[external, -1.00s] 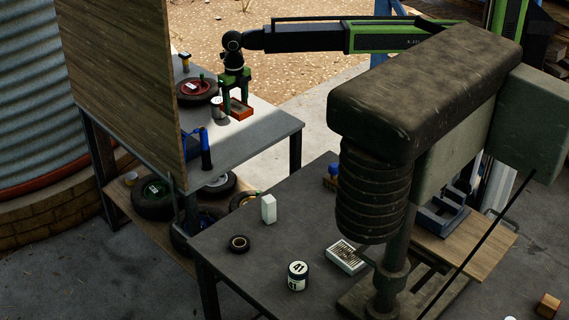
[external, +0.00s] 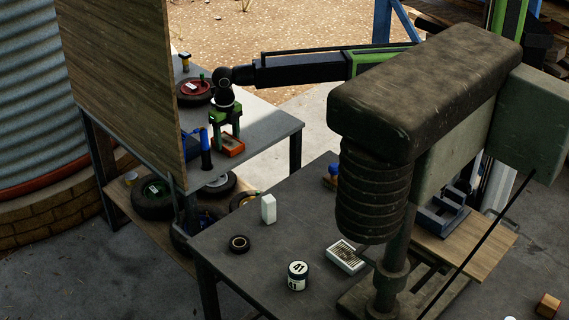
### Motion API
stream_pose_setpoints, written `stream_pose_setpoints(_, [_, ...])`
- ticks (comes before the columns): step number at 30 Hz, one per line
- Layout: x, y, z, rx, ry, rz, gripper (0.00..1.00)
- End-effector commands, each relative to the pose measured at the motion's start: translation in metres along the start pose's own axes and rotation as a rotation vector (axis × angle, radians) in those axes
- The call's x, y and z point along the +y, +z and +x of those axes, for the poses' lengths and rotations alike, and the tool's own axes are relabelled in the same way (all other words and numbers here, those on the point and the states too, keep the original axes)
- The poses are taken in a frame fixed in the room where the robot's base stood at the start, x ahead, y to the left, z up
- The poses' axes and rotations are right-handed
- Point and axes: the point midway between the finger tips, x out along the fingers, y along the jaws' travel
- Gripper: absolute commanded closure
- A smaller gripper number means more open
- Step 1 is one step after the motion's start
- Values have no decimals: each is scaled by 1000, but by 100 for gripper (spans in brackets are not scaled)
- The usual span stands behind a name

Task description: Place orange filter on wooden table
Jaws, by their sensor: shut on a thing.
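The orange filter (external: 233,147) is a flat orange-framed block with a dark top. My gripper (external: 226,138) points down and is shut on it, over the right part of the grey bench at the back. I cannot tell how far the filter is above the bench top. A low table with a wooden top (external: 488,252) stands at the right, partly hidden by the large dark machine.
A dark metal table (external: 260,270) in front holds a black ring (external: 239,243), white box (external: 268,208), labelled can (external: 298,275) and white tray (external: 346,257). A blue upright tool (external: 206,150) stands close left of the filter.

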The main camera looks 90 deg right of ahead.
Motion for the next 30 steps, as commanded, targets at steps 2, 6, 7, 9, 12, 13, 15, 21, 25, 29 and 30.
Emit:
stream_pose_setpoints(2, [0, 0, -2, 0, 0, 0, 82])
stream_pose_setpoints(6, [0, 0, 4, 0, 0, 0, 82])
stream_pose_setpoints(7, [0, 0, 2, 0, 0, 0, 38])
stream_pose_setpoints(9, [0, 0, 2, 0, 0, 0, 29])
stream_pose_setpoints(12, [0, 0, 2, 0, 0, 0, 19])
stream_pose_setpoints(13, [0, 0, 2, 0, 0, 0, 19])
stream_pose_setpoints(15, [0, 0, 2, 0, 0, 0, 19])
stream_pose_setpoints(21, [0, 0, 0, 0, 0, 0, 19])
stream_pose_setpoints(25, [0, 0, -9, 0, 0, 0, 19])
stream_pose_setpoints(29, [0, 0, -29, 0, 0, 0, 19])
stream_pose_setpoints(30, [0, 0, -37, 0, 0, 0, 19])
